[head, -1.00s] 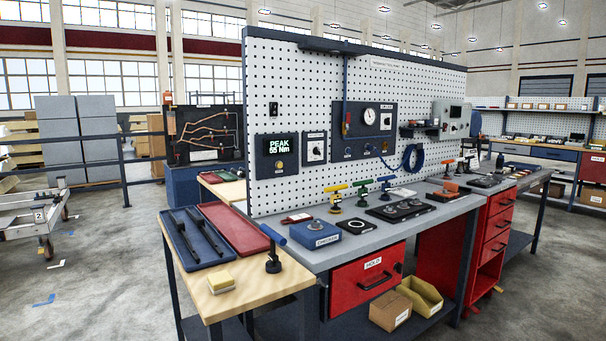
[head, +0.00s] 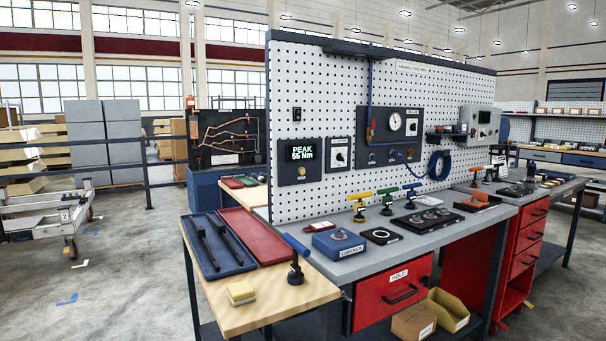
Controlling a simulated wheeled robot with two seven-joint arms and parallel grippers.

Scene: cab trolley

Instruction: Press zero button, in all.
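A dark panel with a display (head: 299,153) reading "PEAK 55 Nm" is mounted on the white pegboard above the workbench. A small round yellowish button (head: 301,171) sits below the display; its label is too small to read. Beside it is a smaller dark panel with a round knob (head: 340,156). To the right, a larger dark panel carries a round gauge (head: 395,122) and several small controls. Neither of my grippers is in view.
The grey workbench (head: 360,262) holds a blue box (head: 338,245) and several T-handled tools. A wooden side table (head: 290,300) in front holds a blue tray (head: 232,265), a red tray (head: 262,240) and a yellow block (head: 241,291). Open floor (head: 120,290) lies at the left.

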